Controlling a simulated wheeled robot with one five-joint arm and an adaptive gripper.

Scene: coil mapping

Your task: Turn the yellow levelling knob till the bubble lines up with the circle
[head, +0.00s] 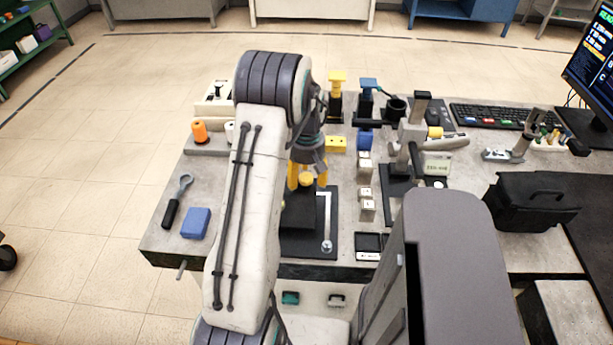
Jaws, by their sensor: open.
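My gripper (307,182) points down over the black levelling stand, with its yellow fingers apart. The yellow levelling knob (306,179) shows as a round yellow top between the fingers; I cannot tell whether they touch it. Below it is a dark block (299,212) on a black base plate (318,250). A thin pale strip (327,215) runs along the plate's right side to a small round pale spot (327,246) near the front. The bubble and its circle are too small to make out. My arm hides the stand's left side.
Left on the bench are an orange spool (199,131), a wrench-like tool (178,200) and a blue block (196,223). Pale cubes (366,193) and a microscope-like stand (413,140) stand to the right. A black case (535,205) is farther right.

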